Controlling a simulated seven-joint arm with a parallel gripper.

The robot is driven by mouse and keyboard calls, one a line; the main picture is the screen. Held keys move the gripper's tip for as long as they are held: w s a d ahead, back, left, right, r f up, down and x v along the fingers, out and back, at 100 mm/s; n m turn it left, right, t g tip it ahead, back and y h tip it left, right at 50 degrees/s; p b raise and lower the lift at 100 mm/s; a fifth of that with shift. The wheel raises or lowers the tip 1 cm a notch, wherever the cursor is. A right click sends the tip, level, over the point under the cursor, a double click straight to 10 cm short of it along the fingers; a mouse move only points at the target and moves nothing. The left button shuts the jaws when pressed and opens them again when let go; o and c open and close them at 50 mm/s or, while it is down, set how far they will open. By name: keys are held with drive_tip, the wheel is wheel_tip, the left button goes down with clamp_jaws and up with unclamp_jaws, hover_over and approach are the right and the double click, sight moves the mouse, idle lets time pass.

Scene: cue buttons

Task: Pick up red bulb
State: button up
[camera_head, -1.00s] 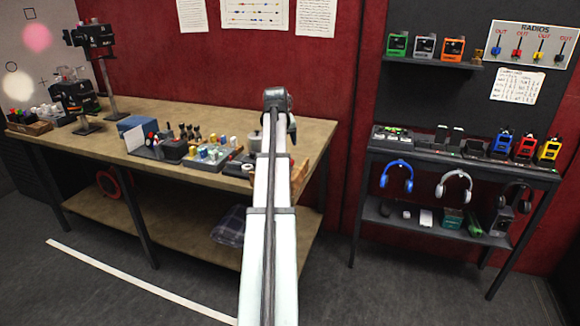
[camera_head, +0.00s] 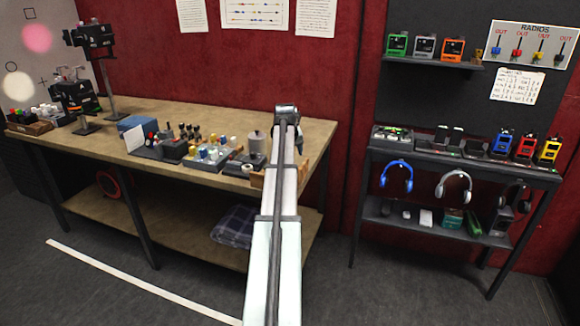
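I cannot pick out a red bulb with certainty. Several small bulb-like pieces, with some red and green among them, stand in a wooden tray (camera_head: 30,129) at the far left of the workbench (camera_head: 190,113). They are too small to tell apart. My arm reaches forward from the bottom middle, and its end is over the right part of the bench. My gripper (camera_head: 300,145) is mostly hidden behind the arm, far to the right of that tray. Its fingers cannot be made out.
A dark sorting tray (camera_head: 207,163) with small coloured pieces, a blue box (camera_head: 131,123) and a grey cylinder (camera_head: 256,145) stand mid-bench. Black stands (camera_head: 108,95) rise at the left. A shelf with radios and blue headphones (camera_head: 397,176) is at right. The bench's back middle is clear.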

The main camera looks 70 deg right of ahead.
drive_tip(key=shift+w+x, duration=0.2)
drive_tip(key=shift+x, duration=1.05)
drive_tip(key=shift+w+x, duration=0.25)
drive_tip(key=shift+x, duration=1.05)
drive_tip(key=shift+r, duration=0.1)
drive_tip(key=shift+c, duration=0.5)
drive_tip(key=c, duration=1)
drive_tip(key=shift+r, duration=0.1)
wheel_tip(320, 180, up, 10)
drive_tip(key=shift+f, duration=0.1)
